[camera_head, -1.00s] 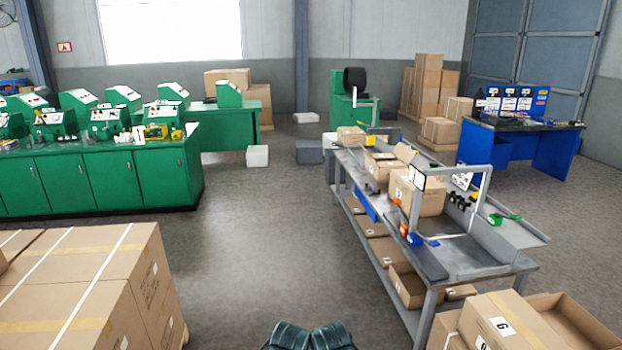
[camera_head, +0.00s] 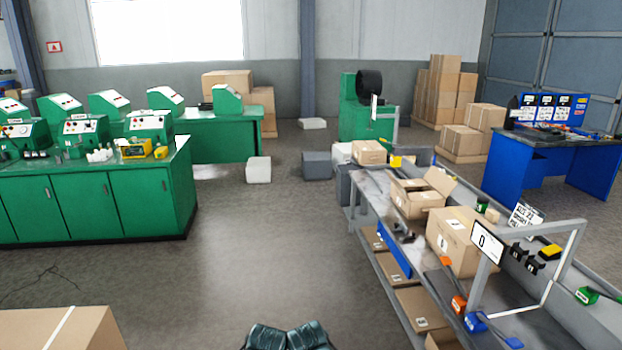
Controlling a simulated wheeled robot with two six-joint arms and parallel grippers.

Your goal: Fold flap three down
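An open cardboard carton (camera_head: 418,206) stands on the grey packing bench, with one flap (camera_head: 440,181) raised at its right rear side. Which flap counts as flap three I cannot tell from here. A closed-looking carton (camera_head: 452,246) stands nearer on the same bench, and a smaller carton (camera_head: 368,151) sits at the far end. Neither gripper shows in the head view; only dark rounded parts, seemingly mine, show at the bottom centre, well away from the cartons.
Green machine cabinets (camera_head: 90,205) stand left. The floor between (camera_head: 265,235) is clear.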

